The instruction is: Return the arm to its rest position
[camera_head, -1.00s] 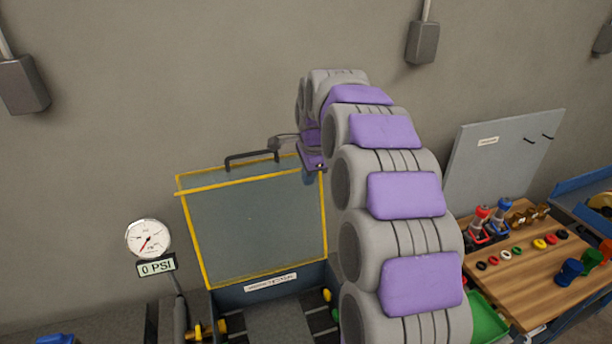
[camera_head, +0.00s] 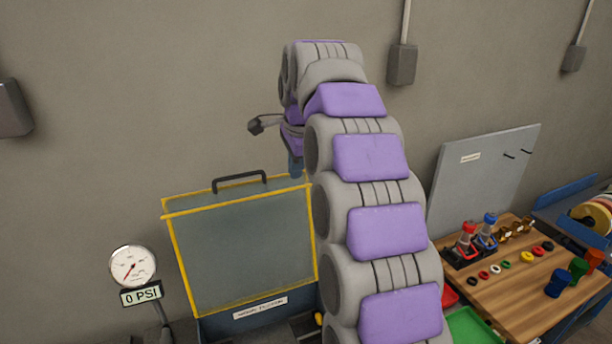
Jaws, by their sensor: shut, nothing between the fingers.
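My arm of grey segments with purple pads rises through the middle of the camera view and bends over at the top. My gripper (camera_head: 296,165) hangs at its far end, small and partly hidden behind the arm links. It is shut, and I see nothing held. It appears above the upper right corner of a yellow-edged clear panel (camera_head: 240,245), which has a black handle (camera_head: 239,180) on top. I cannot tell how far apart they are.
A pressure gauge (camera_head: 132,266) with a 0 PSI sign (camera_head: 141,294) stands at the left. At the right, a wooden table (camera_head: 520,320) holds colored rings, cups and red and blue fittings. A grey board (camera_head: 482,185) stands behind it. A green bin (camera_head: 470,328) is beside the arm.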

